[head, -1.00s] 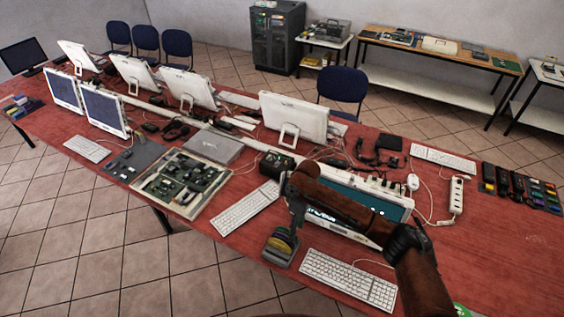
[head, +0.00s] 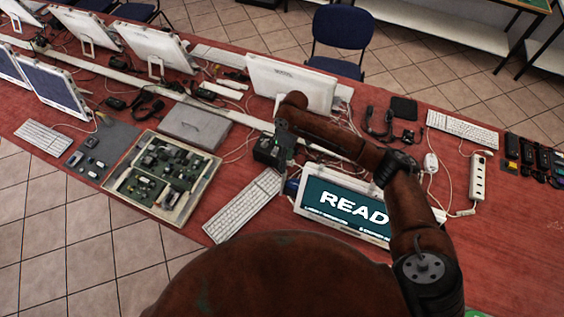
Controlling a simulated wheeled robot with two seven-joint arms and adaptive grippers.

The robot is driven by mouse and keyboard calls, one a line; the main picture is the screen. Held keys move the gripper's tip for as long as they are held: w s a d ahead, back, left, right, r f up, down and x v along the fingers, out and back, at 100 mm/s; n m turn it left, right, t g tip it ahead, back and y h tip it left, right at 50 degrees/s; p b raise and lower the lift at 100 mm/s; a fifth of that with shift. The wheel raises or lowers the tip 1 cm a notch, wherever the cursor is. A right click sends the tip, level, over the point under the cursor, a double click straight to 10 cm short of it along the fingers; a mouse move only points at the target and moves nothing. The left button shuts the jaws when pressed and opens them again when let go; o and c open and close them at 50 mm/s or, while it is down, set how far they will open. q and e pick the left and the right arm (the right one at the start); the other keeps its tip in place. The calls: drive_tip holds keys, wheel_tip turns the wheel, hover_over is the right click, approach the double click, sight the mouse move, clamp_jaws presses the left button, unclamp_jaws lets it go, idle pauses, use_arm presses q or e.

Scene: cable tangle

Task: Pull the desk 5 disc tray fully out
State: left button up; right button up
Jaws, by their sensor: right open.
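A white-framed screen (head: 345,205) showing "READ" in white on teal lies tilted on the red table, right of centre in the head view. I cannot make out a disc tray on it; a small blue patch (head: 291,187) shows at its left edge. My right gripper (head: 284,158) points down just above and left of the screen, beside a dark box (head: 266,148). It is open and nothing shows in it. It appears apart from the screen. My right forearm crosses above the screen's upper right corner. My left gripper is not in view.
A white keyboard (head: 243,206) lies left of the screen, and a board tray (head: 205,192) with green circuit parts is farther left. A power strip (head: 478,177) and mouse (head: 430,163) are at right. Cables run behind the screen. A brown part of my body covers the front.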

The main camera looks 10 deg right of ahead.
sight(286, 173)
drive_tip(key=s+f, duration=0.3)
drive_tip(key=f, duration=0.1)
drive_tip(key=shift+s+a+p, duration=0.2)
drive_tip(key=shift+a+p, duration=0.05)
drive_tip(key=shift+p, duration=0.15)
drive_tip(key=shift+w+a+f, duration=0.1)
drive_tip(key=shift+w+f, duration=0.25)
drive_tip(key=shift+f, duration=0.25)
drive_tip(key=shift+w+a+f, duration=0.1)
drive_tip(key=shift+w+f, duration=0.25)
drive_tip(key=shift+f, duration=0.2)
drive_tip(key=shift+s+d, duration=0.1)
drive_tip(key=shift+s, duration=0.25)
drive_tip(key=shift+w+f, duration=0.15)
drive_tip(key=shift+w, duration=0.15)
drive_tip(key=c, duration=0.5)
drive_tip(key=shift+s, duration=0.1)
drive_tip(key=c, duration=0.5)
clamp_jaws()
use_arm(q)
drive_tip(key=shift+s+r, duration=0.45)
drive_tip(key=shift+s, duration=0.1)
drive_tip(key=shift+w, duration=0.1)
